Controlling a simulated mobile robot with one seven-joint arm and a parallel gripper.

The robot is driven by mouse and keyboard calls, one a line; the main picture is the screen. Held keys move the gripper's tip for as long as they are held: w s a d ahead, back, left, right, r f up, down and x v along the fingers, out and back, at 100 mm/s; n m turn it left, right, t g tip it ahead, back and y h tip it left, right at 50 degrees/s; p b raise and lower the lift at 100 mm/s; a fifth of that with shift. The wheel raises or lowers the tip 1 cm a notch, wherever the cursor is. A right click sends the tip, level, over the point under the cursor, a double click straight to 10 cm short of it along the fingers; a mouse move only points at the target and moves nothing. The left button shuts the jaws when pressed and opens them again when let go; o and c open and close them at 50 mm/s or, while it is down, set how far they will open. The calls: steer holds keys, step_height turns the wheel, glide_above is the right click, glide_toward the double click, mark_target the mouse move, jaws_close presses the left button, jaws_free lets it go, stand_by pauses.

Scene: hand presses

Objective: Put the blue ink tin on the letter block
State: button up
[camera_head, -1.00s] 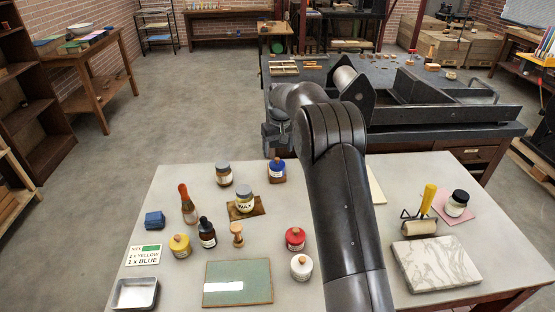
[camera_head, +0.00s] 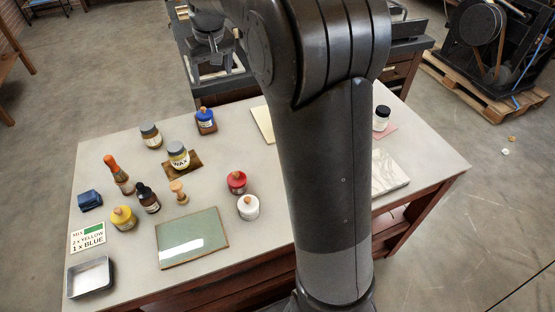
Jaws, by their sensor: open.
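The blue ink tin (camera_head: 206,114) has a blue body, a pale label and a knob on top. It stands upright on a small brown block (camera_head: 207,129), which looks like the letter block, near the table's far edge. My gripper (camera_head: 213,66) hangs beyond and above the tin, at the end of my arm, which crosses the picture. It is open and apart from the tin. Its fingertips are small and hard to make out against the dark press bed behind.
The table (camera_head: 120,155) holds a wax jar (camera_head: 179,157), red tin (camera_head: 236,182), white tin (camera_head: 248,207), yellow tin (camera_head: 123,218), glass plate (camera_head: 192,238) and metal tray (camera_head: 90,278). A marble slab (camera_head: 388,172) is partly hidden by my arm.

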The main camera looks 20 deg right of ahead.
steer(key=s+d+r, duration=0.2)
steer(key=s+r, duration=0.2)
steer(key=s, duration=0.6)
steer(key=s+d+f+m+t, duration=0.1)
steer(key=s+f, duration=0.1)
steer(key=s, duration=1)
steer(key=s+d+f+m+t, duration=0.1)
steer(key=s+f, duration=0.2)
steer(key=s, duration=0.9)
steer(key=shift+s+t, duration=0.25)
steer(key=shift+t, duration=0.15)
steer(key=shift+d, duration=0.1)
